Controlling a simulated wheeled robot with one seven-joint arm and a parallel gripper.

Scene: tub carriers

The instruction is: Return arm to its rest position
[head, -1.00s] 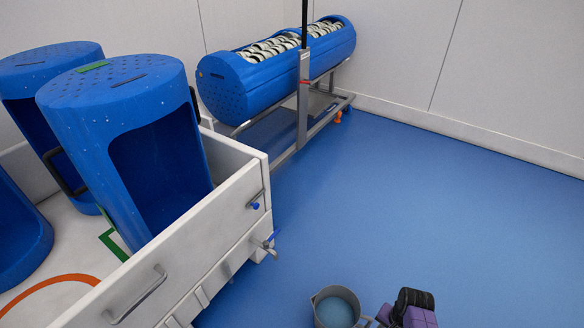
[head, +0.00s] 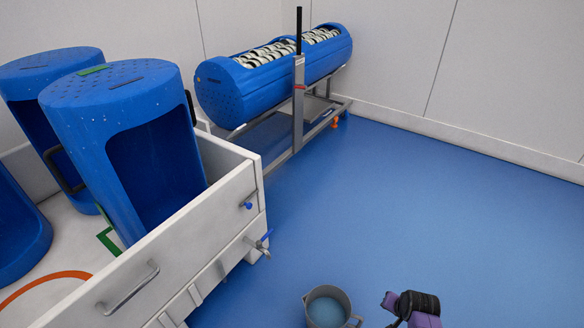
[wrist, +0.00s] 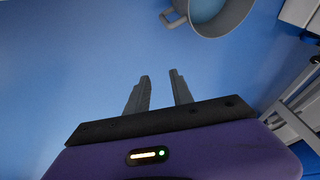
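My gripper (wrist: 160,88) shows in the wrist view with its two dark grey fingers apart. Nothing is between them; blue floor shows in the gap. In the head view, a purple and black part of my arm (head: 416,304) shows at the bottom edge, right of a grey pot (head: 327,308). The fingers cannot be made out there. The pot, with bluish contents and a side handle, also shows at the top of the wrist view (wrist: 176,22), beyond the fingertips and apart from them.
A white walled cart (head: 190,240) with upright blue tubs (head: 120,90) stands at the left. A blue tub (head: 235,95) holding several pale, dark-edged items lies on a metal stand (head: 298,110) at the back. Blue floor (head: 430,200) is clear at centre and right.

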